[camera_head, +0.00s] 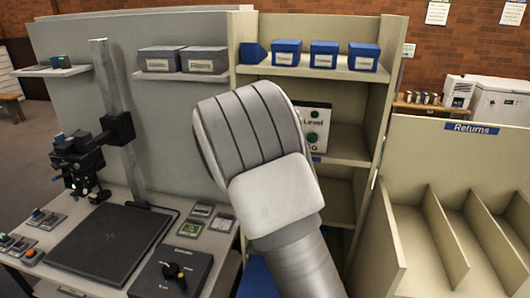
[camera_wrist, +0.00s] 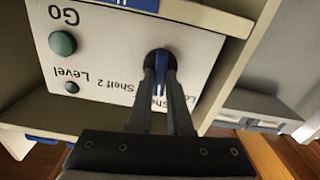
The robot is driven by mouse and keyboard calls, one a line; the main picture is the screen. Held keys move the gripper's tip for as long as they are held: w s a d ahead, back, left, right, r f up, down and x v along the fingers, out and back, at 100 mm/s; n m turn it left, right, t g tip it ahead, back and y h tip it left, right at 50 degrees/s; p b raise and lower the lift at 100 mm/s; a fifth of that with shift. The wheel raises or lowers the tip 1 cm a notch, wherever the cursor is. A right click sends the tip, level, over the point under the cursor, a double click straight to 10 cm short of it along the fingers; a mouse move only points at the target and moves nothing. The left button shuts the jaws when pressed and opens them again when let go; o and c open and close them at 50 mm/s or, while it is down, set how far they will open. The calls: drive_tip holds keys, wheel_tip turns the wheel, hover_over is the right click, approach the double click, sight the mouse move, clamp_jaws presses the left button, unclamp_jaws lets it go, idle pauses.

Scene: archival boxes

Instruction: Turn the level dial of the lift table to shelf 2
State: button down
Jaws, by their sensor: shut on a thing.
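The lift table's control panel (camera_wrist: 110,45) is white and fills much of the wrist view, upside down. It bears a green Go button (camera_wrist: 62,43), a small green lamp or button (camera_wrist: 72,87) by the word Level, and lettering that includes "Shelf 2". My gripper (camera_wrist: 160,66) is shut on the level dial (camera_wrist: 159,93), whose blue part shows between the two fingers. The fingers cover part of the dial and lettering, so its setting cannot be read. In the head view, part of the panel (camera_head: 322,118) shows behind my arm; the dial and gripper are hidden there.
A cream shelf unit (camera_head: 382,70) surrounds the panel, with blue boxes (camera_head: 324,54) on its top shelf. Grey boxes (camera_head: 205,60) sit on a wall shelf to the left. A copy stand (camera_head: 120,130) and black dial box (camera_head: 172,275) stand lower left. Returns bins (camera_head: 440,160) are right.

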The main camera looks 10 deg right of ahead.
drive_tip(key=shift+s+d+m+b, duration=0.1)
drive_tip(key=shift+m+b, duration=2.7)
drive_tip(key=shift+b, duration=0.5)
drive_tip(key=shift+d+m+b, duration=0.1)
drive_tip(key=shift+m+b, duration=2.7)
drive_tip(key=shift+b, duration=0.45)
drive_tip(key=c, duration=0.8)
unclamp_jaws()
drive_tip(key=shift+c, duration=0.2)
drive_tip(key=p+v, duration=0.1)
drive_tip(key=v, duration=1.6)
drive_tip(key=shift+s, duration=0.2)
